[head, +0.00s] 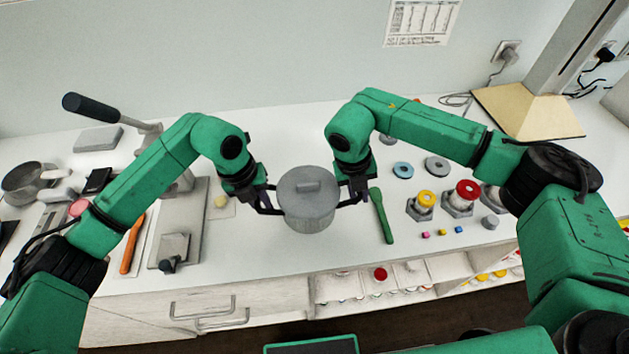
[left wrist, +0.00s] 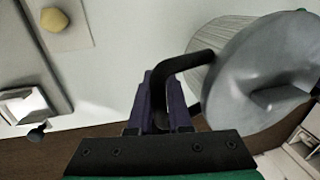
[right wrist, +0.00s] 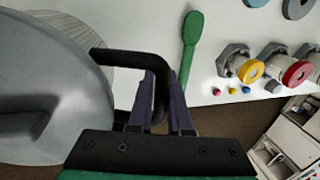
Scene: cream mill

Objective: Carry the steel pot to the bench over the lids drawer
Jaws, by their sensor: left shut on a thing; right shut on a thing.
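The steel pot (head: 308,212) is grey and ribbed, with a lid (head: 309,188) on top that has a bar handle. It is upright between my two grippers, over the front middle of the white bench (head: 270,250); whether it touches the bench I cannot tell. My left gripper (head: 264,200) is shut on the black side handle (left wrist: 181,66) at the pot's left. My right gripper (head: 355,192) is shut on the opposite black handle (right wrist: 130,62). Drawers with bar handles (head: 203,309) show under the bench at front left; no label is readable.
A lever press with a grey base plate (head: 190,225) and an orange-handled tool (head: 132,245) lie left. An open shelf (head: 390,281) is below the bench.

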